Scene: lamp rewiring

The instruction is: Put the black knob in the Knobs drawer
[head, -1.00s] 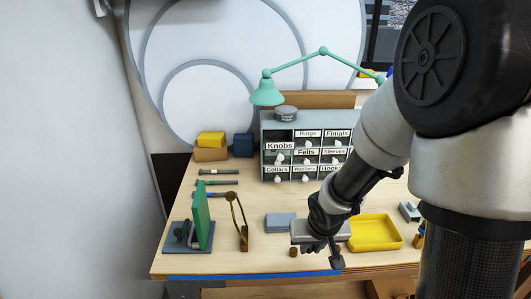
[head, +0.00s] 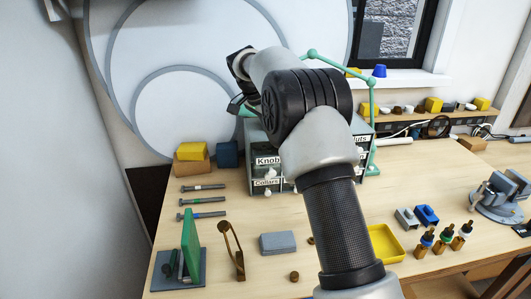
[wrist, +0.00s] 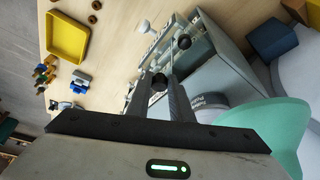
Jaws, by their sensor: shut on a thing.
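In the head view my arm hides the gripper's fingers and much of the unit. The Knobs drawer (head: 268,161), at the unit's upper left, appears pulled out, its label in front of the others. The Collars drawer (head: 266,183) is below it.
The teal lamp shade (wrist: 265,130) is close beside my gripper, and a grey tin (wrist: 210,99) stands on the unit. The yellow tray (head: 385,246), a grey block (head: 278,243) and a green upright panel (head: 191,240) are on the table.

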